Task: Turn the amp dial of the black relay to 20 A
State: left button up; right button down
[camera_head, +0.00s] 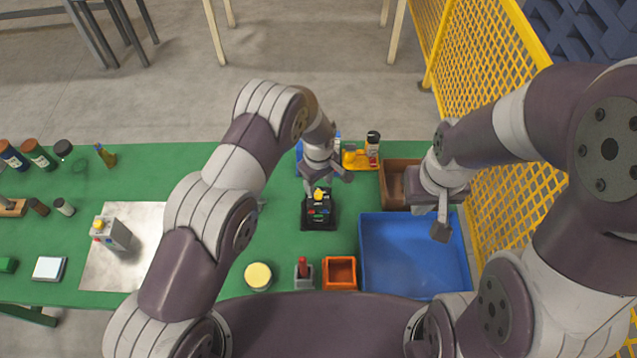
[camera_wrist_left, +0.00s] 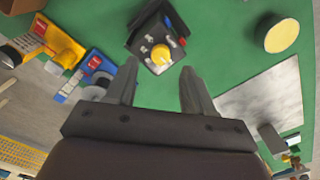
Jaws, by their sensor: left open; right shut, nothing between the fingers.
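The black relay (camera_head: 318,214) sits on the green table in the middle of the head view, with a yellow dial (camera_head: 319,193) on top. In the left wrist view the relay (camera_wrist_left: 143,37) shows with its round yellow dial (camera_wrist_left: 161,54), white marks around it, and red and blue buttons beside it. My left gripper (camera_wrist_left: 158,84) is open and empty; the dial lies just beyond and between its fingertips in that view. In the head view the left gripper (camera_head: 322,182) is over the relay's far side. My right gripper (camera_head: 441,216) is shut and empty above the blue tray.
The blue tray (camera_head: 415,290) and a brown bin (camera_head: 392,187) stand right of the relay. An orange bin (camera_head: 340,272), a red-topped grey part (camera_head: 303,270) and a yellow-lidded round container (camera_head: 258,276) stand nearer me. A yellow mesh fence (camera_head: 512,150) bounds the right side.

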aim_at(318, 193)
pick_arm(q)
notch_tip(318, 193, down, 3)
jog(key=shift+p, duration=0.4)
jog(key=shift+a+f, duration=0.1)
jog(key=shift+f, duration=0.5)
pick_arm(e)
jog(key=shift+s+a+r, duration=0.1)
jog(key=shift+s+r, duration=0.05)
jog(key=shift+r, duration=0.8)
pick_arm(q)
jog(key=shift+c, duration=0.4)
grip_shut()
pick_arm(e)
jog(key=shift+f, duration=0.3)
pick_arm(q)
jog(key=shift+m+b, duration=0.6)
jog(key=shift+b, duration=0.2)
pick_arm(e)
jog(key=shift+f, duration=0.55)
